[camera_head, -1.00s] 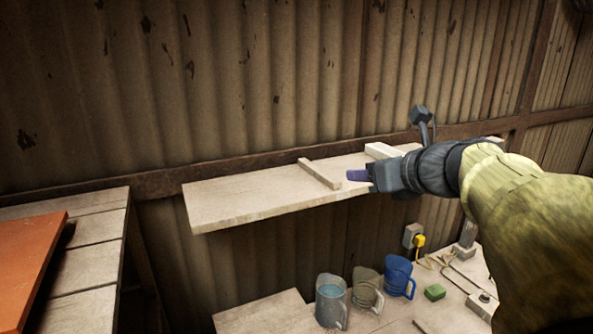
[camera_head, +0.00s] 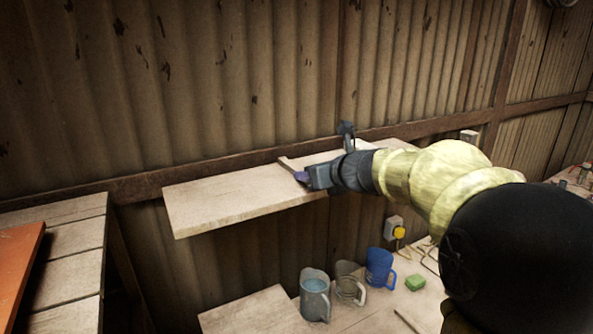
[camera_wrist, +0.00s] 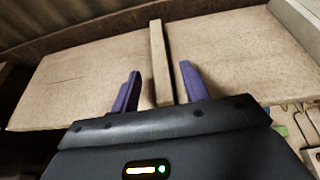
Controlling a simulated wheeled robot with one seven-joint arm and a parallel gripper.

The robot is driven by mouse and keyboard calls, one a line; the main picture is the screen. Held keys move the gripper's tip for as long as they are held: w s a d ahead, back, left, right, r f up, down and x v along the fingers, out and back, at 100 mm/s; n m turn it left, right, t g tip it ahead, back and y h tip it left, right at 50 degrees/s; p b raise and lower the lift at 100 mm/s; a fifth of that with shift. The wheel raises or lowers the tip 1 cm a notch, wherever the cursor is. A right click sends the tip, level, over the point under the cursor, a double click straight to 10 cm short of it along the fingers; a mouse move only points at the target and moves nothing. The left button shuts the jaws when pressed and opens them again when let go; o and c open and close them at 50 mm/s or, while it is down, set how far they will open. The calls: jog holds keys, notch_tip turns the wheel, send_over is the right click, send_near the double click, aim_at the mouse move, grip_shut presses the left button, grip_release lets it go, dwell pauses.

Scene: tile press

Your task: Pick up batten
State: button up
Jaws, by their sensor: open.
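The batten (camera_wrist: 159,60) is a thin pale wooden strip lying across the wooden shelf (camera_wrist: 85,70). In the head view its far end (camera_head: 284,163) shows, and the rest is hidden behind my gripper. My gripper (camera_wrist: 159,86) is open, with purple fingers on both sides of the batten in the wrist view. The near part of the batten lies between the fingers, with a gap on each side. In the head view my gripper (camera_head: 301,177) is at the shelf's surface near the batten. I cannot tell its exact height above the shelf.
A second pale block (camera_wrist: 300,20) lies on the shelf to the right. The corrugated wall (camera_head: 230,80) stands right behind the shelf (camera_head: 215,200).

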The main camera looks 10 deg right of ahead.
aim_at(300, 169)
jog(key=shift+s, duration=0.1)
jog(key=shift+w+a+p, duration=0.2)
jog(key=shift+w+p, duration=0.15)
jog(key=shift+w, duration=0.25)
jog(key=p+x, duration=0.1)
jog(key=x, duration=0.3)
jog(key=shift+w+r, duration=0.1)
jog(key=shift+w, duration=0.05)
jog(key=shift+c, duration=0.3)
grip_shut()
